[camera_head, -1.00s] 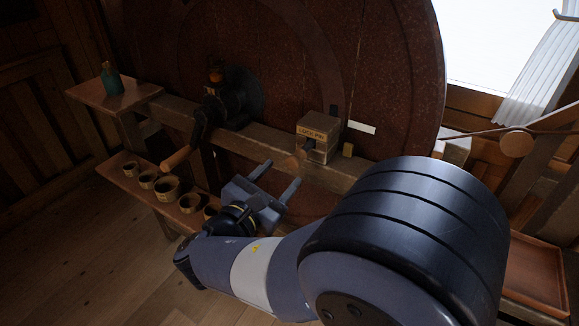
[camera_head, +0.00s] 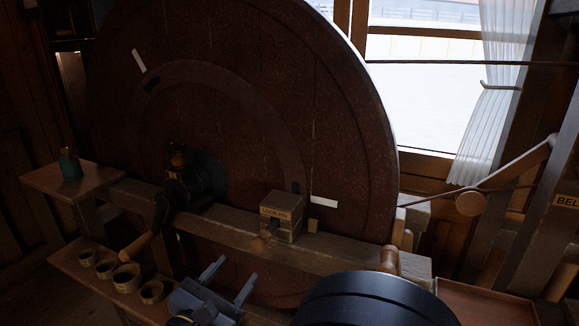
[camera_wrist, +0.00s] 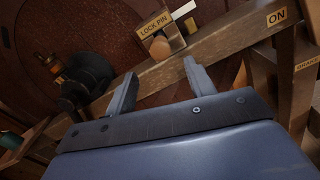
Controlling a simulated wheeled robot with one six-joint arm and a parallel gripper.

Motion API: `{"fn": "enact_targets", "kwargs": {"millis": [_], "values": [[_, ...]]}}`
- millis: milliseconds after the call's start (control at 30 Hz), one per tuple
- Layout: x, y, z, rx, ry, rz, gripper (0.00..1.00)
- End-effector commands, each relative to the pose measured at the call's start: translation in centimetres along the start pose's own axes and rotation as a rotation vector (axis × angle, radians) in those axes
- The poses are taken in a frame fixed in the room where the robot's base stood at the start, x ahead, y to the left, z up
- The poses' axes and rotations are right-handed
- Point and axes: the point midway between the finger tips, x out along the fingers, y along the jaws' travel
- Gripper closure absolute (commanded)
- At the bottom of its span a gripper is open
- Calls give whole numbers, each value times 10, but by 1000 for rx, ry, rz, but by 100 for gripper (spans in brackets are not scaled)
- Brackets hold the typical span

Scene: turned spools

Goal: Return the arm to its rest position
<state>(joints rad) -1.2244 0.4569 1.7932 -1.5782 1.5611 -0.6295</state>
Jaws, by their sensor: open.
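My gripper (camera_head: 228,282) is open and empty, low in the head view, in front of the wooden beam and below the lock pin block. In the wrist view its two fingers (camera_wrist: 157,88) stand apart with nothing between them. The block labelled LOCK PIN (camera_head: 281,212), with a round wooden knob, sits on the beam; it also shows ahead of the fingers in the wrist view (camera_wrist: 160,32). My dark rounded arm link fills the bottom of the head view and hides what lies behind it.
A large dark wheel (camera_head: 240,130) stands behind the beam (camera_head: 345,258). A crank with a wooden handle (camera_head: 137,246) juts forward at left. Several small cups (camera_head: 125,278) stand on a low shelf; a green bottle (camera_head: 69,165) stands on a side shelf. A tray (camera_head: 485,302) lies at right.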

Motion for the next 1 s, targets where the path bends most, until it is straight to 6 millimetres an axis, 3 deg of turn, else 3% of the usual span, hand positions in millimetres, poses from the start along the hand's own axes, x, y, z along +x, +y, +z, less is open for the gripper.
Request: {"fn": "enact_targets", "kwargs": {"millis": [700, 1000], "values": [[117, -1, 1, 0, -2, -4, 48], [136, 0, 0, 0, -1, -2, 48]]}}
